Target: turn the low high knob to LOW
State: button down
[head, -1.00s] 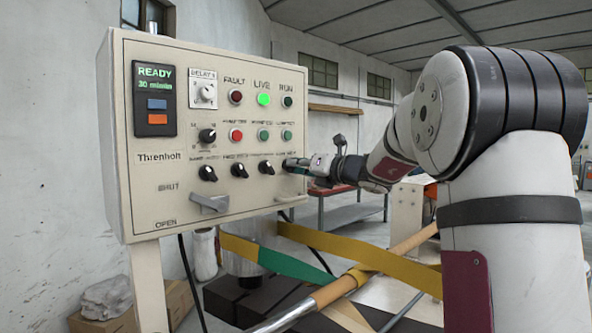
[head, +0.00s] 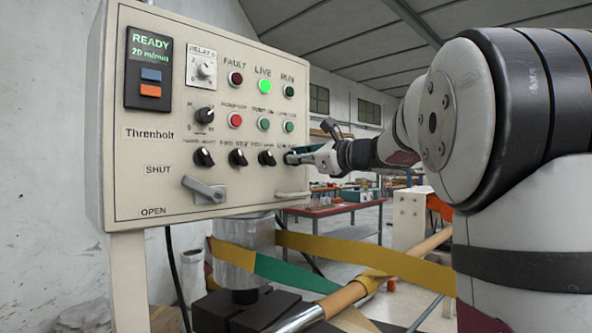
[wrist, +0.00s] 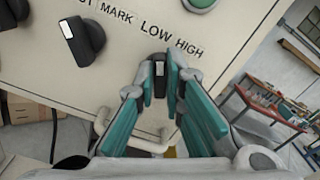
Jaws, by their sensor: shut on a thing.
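The low high knob (wrist: 159,76) is small and black with a pale mark, just below the words LOW and HIGH on the panel in the wrist view. My gripper (wrist: 160,84) has its teal-padded fingers closed on both sides of it. The knob's visible part lies along the fingers, roughly toward the word LOW; its exact setting is partly hidden. In the head view my gripper (head: 290,158) reaches the right end of the lower knob row and covers the knob.
The cream control panel (head: 130,195) carries several other black knobs, lamps and a SHUT/OPEN lever (head: 204,190). A pale handle (head: 292,195) sits just below my gripper. A red-topped table (head: 335,208) stands behind.

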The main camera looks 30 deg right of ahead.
jog(key=shift+n+b, duration=0.8)
jog(key=shift+n, duration=0.1)
jog(key=c, duration=1.7)
grip_release()
jog(key=shift+a, duration=0.1)
jog(key=s, duration=0.4)
jog(key=s+d, duration=0.1)
jog(key=s, duration=0.3)
jog(key=s+d, duration=0.1)
jog(key=s, duration=0.2)
jog(key=shift+s+d, duration=0.2)
jog(key=shift+s, duration=0.2)
